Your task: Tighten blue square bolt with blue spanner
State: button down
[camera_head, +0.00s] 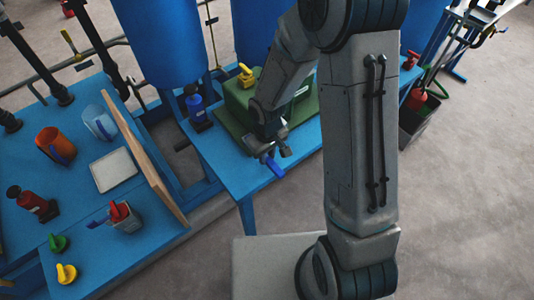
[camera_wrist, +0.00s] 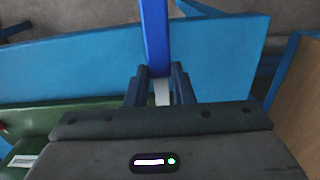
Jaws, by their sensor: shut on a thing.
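My gripper (camera_head: 268,154) is over the near edge of the blue table, next to a green box-like unit (camera_head: 238,98). In the wrist view, its two dark fingers (camera_wrist: 159,80) are shut on a long blue bar, the blue spanner (camera_wrist: 155,38). The spanner points away from the gripper and runs past the top of that view. In the head view a short blue part of the spanner (camera_head: 274,168) shows below the gripper. I cannot make out the blue square bolt in either view.
The blue table (camera_head: 242,172) has a yellow-handled part (camera_head: 245,75) on the green unit and a blue bottle-like object (camera_head: 196,105) beside it. A wooden board (camera_head: 150,165) stands to the left, along another blue table with cups and coloured knobs. Grey floor lies open at right.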

aim_at(267, 158)
jog(key=shift+f+b, duration=0.45)
jog(key=shift+f, duration=0.15)
jog(key=c, duration=1.2)
grip_release()
jog(key=shift+r, duration=0.1)
jog(key=shift+o, duration=0.2)
jog(key=shift+r, duration=0.1)
notch_tip(267, 158, up, 14)
jog(key=p, duration=0.1)
jog(key=shift+f, duration=0.2)
